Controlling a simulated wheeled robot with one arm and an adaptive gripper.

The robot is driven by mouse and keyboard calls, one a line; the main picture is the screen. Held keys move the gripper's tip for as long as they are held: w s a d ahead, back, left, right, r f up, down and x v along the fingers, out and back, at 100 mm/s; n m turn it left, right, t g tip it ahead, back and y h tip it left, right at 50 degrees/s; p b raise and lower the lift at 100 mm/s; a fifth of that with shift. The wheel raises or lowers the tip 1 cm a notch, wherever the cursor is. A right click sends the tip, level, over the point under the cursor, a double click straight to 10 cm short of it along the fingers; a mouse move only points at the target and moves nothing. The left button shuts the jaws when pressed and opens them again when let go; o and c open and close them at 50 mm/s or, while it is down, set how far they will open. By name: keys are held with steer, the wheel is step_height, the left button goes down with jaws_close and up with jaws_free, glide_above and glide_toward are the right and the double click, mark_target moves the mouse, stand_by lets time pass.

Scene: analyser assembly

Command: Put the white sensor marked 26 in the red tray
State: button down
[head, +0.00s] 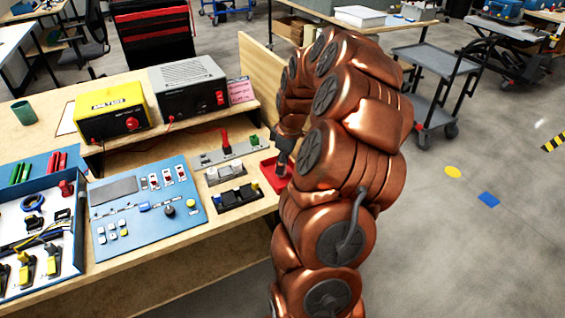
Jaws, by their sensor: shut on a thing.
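The red tray (267,172) lies at the right end of the workbench, partly hidden by my arm. My gripper (281,160) is a dark shape at the tray, pointing down over its right part. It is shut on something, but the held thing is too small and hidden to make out. Small white parts (224,171) sit in a grey holder just left of the tray. No number 26 can be read on any part.
A black holder (237,196) with dark parts and a grey holder (226,151) with a red lever stand near the tray. A blue control panel (150,215) lies further left. Yellow (110,110) and grey (190,88) instruments stand behind. A wooden side panel (262,80) rises behind the tray.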

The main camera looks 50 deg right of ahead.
steer(key=shift+f, duration=0.3)
steer(key=c, duration=0.8)
jaws_free()
steer(key=shift+c, duration=0.2)
steer(key=shift+r+p, duration=0.3)
steer(key=shift+r, duration=0.65)
step_height(320, 180, up, 11)
steer(key=s+b, duration=0.1)
steer(key=shift+s+d, duration=0.3)
steer(key=shift+d, duration=0.15)
